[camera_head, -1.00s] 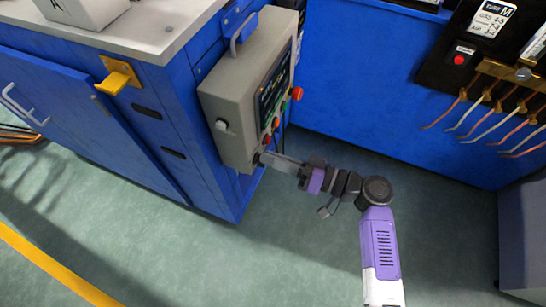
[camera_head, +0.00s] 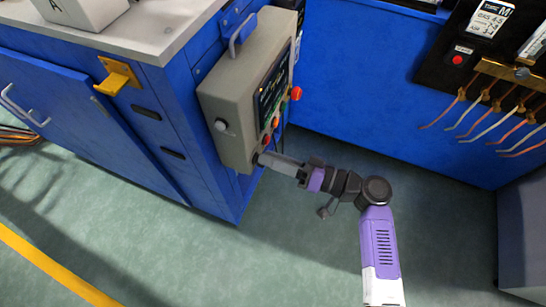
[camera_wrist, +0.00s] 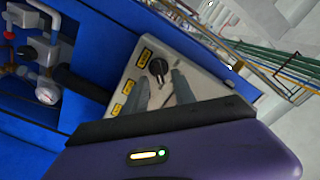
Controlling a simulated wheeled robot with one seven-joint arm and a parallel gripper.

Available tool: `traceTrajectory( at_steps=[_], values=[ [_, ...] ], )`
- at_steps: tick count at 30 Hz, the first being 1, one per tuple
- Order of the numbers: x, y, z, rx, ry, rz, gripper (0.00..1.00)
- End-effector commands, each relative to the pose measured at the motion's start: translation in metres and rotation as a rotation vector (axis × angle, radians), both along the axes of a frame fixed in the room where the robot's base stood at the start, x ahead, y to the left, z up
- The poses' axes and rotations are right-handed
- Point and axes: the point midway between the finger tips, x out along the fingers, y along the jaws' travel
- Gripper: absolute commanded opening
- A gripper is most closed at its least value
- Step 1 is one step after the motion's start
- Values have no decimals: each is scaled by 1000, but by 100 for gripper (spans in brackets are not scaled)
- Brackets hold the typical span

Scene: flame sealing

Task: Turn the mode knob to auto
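The black mode knob (camera_wrist: 158,67) sits on the face of the grey control box in the wrist view, beside a yellow label (camera_wrist: 144,56). Its pointer setting is too small to read. My gripper (camera_wrist: 161,80) is open, with its two grey fingers apart and their tips close to the knob, one on each side of its line. I cannot tell whether they touch it. In the head view my gripper (camera_head: 263,159) reaches the lower end of the grey control box (camera_head: 226,110), where the fingers largely hide the knob.
The box also carries a screen (camera_head: 272,86), a red button (camera_head: 296,93) and a handle (camera_head: 240,33). More yellow labels (camera_wrist: 128,86) lie along its face. A blue cabinet (camera_head: 400,80) with hanging cables stands behind. Green floor (camera_head: 300,250) is clear around my arm.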

Motion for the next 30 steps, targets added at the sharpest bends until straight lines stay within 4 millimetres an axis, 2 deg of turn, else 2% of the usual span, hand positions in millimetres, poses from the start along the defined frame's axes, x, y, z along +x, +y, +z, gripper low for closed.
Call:
traceTrajectory(
  at_steps=[8,21,30],
  values=[
    [-1,-5,1,0,-1,-2,32],
    [-23,-65,0,0,-1,-3,32],
    [-27,-74,0,0,-1,0,32]
  ],
)
